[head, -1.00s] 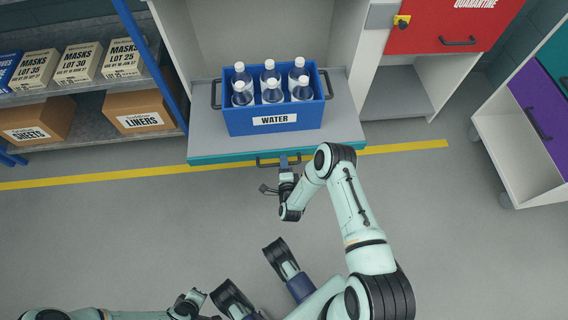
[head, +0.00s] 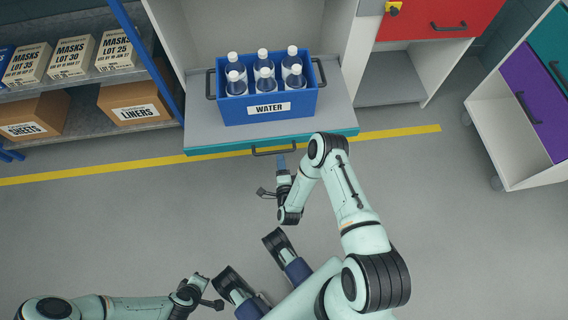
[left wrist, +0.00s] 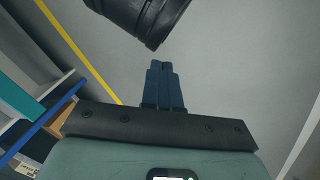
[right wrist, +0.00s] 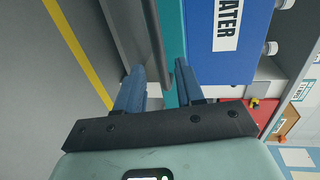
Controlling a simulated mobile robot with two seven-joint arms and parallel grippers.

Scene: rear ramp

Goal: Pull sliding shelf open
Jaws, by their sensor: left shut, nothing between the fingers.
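The sliding shelf (head: 200,133) is a grey deck with a teal front, standing out from the cabinet. A blue WATER crate (head: 297,108) with several bottles sits on it. The shelf's dark handle (head: 262,152) is at the middle of the teal front. My right gripper (head: 281,161) is just in front of the handle, apart from it. In the right wrist view its blue fingers (right wrist: 159,75) are spread and empty; the teal front (right wrist: 172,35) lies beyond. My left gripper (head: 215,304) is low in the head view; its fingers (left wrist: 163,75) are together, holding nothing.
A rack with MASKS boxes (head: 72,57) and LINERS carton (head: 135,102) stands at left. A red drawer unit (head: 440,20) is at the back right, and a white cabinet with a purple drawer (head: 535,100) at far right. Grey floor is clear around the yellow line (head: 100,173).

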